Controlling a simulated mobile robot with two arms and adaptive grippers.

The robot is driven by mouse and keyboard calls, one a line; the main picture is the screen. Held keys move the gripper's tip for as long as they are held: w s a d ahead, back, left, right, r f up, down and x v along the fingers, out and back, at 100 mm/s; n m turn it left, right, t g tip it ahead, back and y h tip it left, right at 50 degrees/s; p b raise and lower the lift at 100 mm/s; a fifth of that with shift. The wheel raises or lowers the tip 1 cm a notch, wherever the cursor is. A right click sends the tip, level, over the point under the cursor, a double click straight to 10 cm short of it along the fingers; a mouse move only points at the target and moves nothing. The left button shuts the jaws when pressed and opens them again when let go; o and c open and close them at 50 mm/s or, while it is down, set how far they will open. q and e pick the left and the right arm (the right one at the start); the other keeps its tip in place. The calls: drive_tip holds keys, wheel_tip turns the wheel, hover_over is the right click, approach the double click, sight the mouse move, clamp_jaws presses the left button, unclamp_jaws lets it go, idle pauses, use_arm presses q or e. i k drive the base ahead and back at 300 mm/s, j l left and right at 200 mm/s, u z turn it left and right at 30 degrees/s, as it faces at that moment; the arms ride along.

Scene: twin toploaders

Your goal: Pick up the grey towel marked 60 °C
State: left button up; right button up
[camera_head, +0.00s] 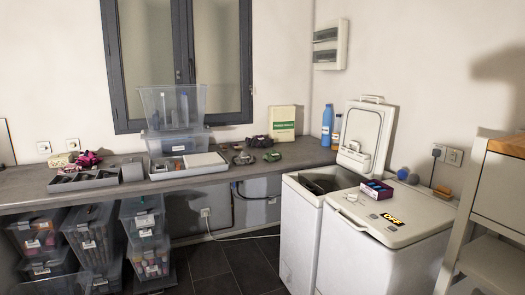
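I cannot make out a grey towel marked 60 °C in the head view. Two white toploaders stand side by side at the right. The left toploader (299,225) has its lid (364,136) raised, and its opening (322,183) looks dark, with contents I cannot tell. The right toploader (368,259) has its lid down. A purple and red box (376,188) and a black and yellow label (391,219) are on its top. Neither of my grippers is in view.
A grey counter (225,178) along the back wall carries trays, clear bins (173,106), dark cloth-like items (259,142) and a green-and-cream box (282,123). Dark floor (225,265) is clear in front.

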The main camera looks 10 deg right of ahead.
sight(242, 159)
drive_tip(key=i+l, duration=0.15)
drive_tip(key=i, duration=0.35)
drive_tip(key=i+l, duration=0.15)
drive_tip(key=i, duration=0.4)
drive_tip(key=i+l, duration=0.15)
drive_tip(key=i, duration=0.35)
drive_tip(key=i+l, duration=0.2)
drive_tip(key=i, duration=0.3)
drive_tip(key=i+l, duration=0.15)
drive_tip(key=i, duration=0.35)
drive_tip(key=i+l, duration=0.15)
drive_tip(key=i, duration=0.4)
drive_tip(key=u, duration=0.05)
